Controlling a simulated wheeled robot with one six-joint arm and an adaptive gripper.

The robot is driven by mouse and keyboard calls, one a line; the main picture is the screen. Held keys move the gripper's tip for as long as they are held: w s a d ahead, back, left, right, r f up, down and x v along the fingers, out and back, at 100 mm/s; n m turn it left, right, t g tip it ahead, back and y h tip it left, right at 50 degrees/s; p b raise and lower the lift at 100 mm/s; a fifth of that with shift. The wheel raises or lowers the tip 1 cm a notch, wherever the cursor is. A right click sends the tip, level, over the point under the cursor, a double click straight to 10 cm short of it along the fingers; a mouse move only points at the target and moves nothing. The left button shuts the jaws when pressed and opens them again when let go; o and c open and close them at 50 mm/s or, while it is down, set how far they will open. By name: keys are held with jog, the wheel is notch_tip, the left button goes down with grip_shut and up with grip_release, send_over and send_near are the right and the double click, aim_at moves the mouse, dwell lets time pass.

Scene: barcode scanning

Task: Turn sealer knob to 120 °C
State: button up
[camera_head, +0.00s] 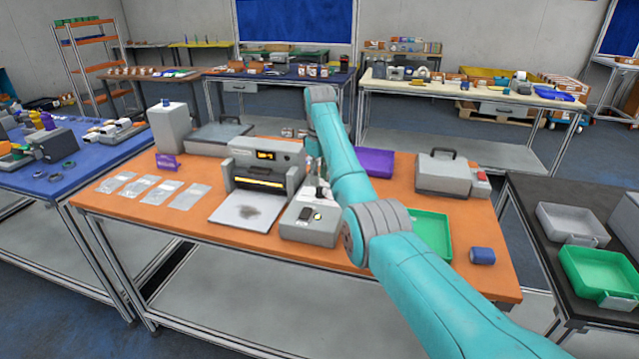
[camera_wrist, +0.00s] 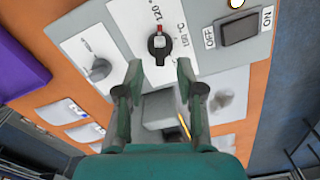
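The sealer's black knob (camera_wrist: 158,45) sits on a grey panel (camera_wrist: 193,10) in the wrist view. Its red mark is at the upper end, towards the printed "120"; a "150 °C" label is to its right. My gripper (camera_wrist: 159,68) is open and empty. Its two fingers are spread on either side below the knob in the picture; I see no contact. My arm partly hides the gripper there.
A second, grey knob (camera_wrist: 98,70) and an ON/OFF switch (camera_wrist: 240,28) flank the black knob. Clear pouches (camera_head: 152,190) lie left on the orange table. A green tray (camera_head: 432,222), a purple bin (camera_head: 374,160) and a blue roll (camera_head: 482,256) are to the right.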

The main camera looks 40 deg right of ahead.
notch_tip(320, 180, up, 4)
jog(key=shift+r, duration=0.1)
dwell(0.5)
